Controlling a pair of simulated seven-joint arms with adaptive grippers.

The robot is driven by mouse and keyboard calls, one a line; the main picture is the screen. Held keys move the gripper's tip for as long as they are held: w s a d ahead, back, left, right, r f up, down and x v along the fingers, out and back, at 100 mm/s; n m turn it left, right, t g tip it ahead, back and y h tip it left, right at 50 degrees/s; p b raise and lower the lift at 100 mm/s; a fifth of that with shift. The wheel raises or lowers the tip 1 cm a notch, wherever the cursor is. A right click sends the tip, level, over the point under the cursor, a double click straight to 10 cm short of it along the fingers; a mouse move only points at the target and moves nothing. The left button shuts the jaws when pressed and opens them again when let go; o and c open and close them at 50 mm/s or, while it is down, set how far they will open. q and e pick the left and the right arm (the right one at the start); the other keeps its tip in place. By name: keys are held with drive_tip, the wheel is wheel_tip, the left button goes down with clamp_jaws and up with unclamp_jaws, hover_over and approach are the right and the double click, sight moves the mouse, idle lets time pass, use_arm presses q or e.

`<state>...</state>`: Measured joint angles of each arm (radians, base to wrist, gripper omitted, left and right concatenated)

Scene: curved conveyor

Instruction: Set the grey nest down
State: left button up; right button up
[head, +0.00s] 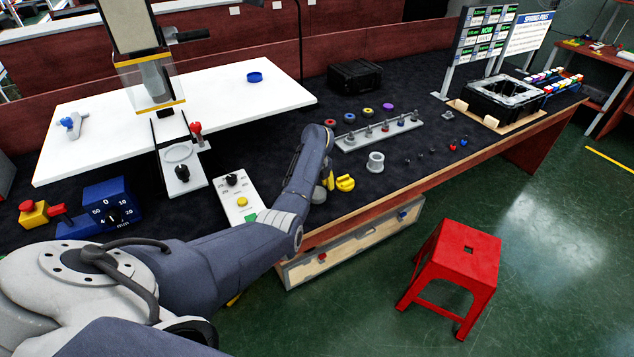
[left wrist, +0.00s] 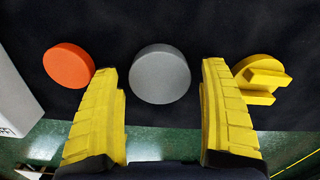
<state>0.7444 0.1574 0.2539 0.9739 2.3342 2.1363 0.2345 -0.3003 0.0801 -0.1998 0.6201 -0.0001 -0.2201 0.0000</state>
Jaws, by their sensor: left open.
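The grey nest seems to be the grey round piece (left wrist: 160,75) on the dark mat in the left wrist view. It lies between and just beyond the fingertips of my left gripper (left wrist: 165,85), which is open, with dark gaps on both sides of the piece. In the head view my left gripper (head: 325,184) is low over the mat near the front edge, mostly hidden behind my arm, and I cannot make out the grey piece there. My right gripper is not in view.
An orange disc (left wrist: 68,65) lies left of the left finger. A yellow stepped piece (left wrist: 261,78) lies close by the right finger; it also shows in the head view (head: 345,183). A grey hollow cylinder (head: 375,163) and a pin rack (head: 378,132) stand farther right.

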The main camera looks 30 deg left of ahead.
sight(317, 192)
use_arm(q)
wheel_tip(317, 192, up, 12)
idle(0.6)
idle(1.4)
